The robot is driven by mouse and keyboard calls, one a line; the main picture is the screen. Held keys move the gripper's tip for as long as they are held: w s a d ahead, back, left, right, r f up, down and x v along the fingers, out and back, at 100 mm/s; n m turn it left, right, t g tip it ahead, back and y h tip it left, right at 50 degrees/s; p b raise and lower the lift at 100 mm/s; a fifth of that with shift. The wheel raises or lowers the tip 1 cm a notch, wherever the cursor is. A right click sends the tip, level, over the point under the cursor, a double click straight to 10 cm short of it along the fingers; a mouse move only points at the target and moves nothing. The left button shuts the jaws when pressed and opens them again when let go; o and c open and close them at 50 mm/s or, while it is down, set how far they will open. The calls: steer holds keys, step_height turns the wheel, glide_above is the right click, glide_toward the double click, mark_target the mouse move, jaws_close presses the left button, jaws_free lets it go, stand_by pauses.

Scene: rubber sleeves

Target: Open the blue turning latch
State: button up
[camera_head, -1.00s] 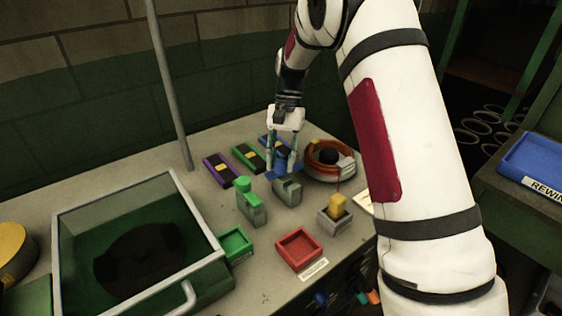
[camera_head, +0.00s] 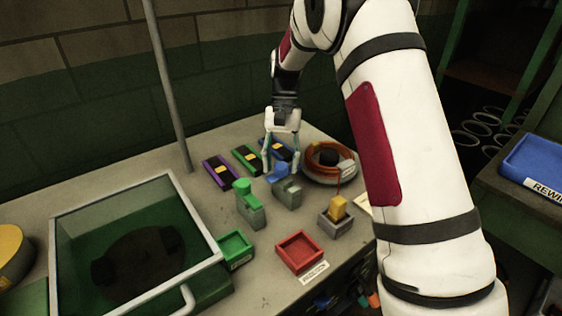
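The blue turning latch (camera_head: 278,173) sits on a grey block (camera_head: 288,192) in the middle of the bench. Its blue handle points to the left of the block and looks tilted. My gripper (camera_head: 280,168) points down over it from behind. Its two fingers are spread apart, one on each side of the blue handle. The left finger looks very close to the handle, but I cannot tell whether it touches.
A green latch (camera_head: 249,205) stands to the left and a yellow one (camera_head: 337,206) to the right. Behind are flat purple (camera_head: 217,170) and green cases (camera_head: 247,159) and a copper-coloured coil (camera_head: 329,160). Green (camera_head: 236,246) and red trays (camera_head: 299,251) lie in front.

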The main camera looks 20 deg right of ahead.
steer(key=v, duration=1.2)
stand_by(0.6)
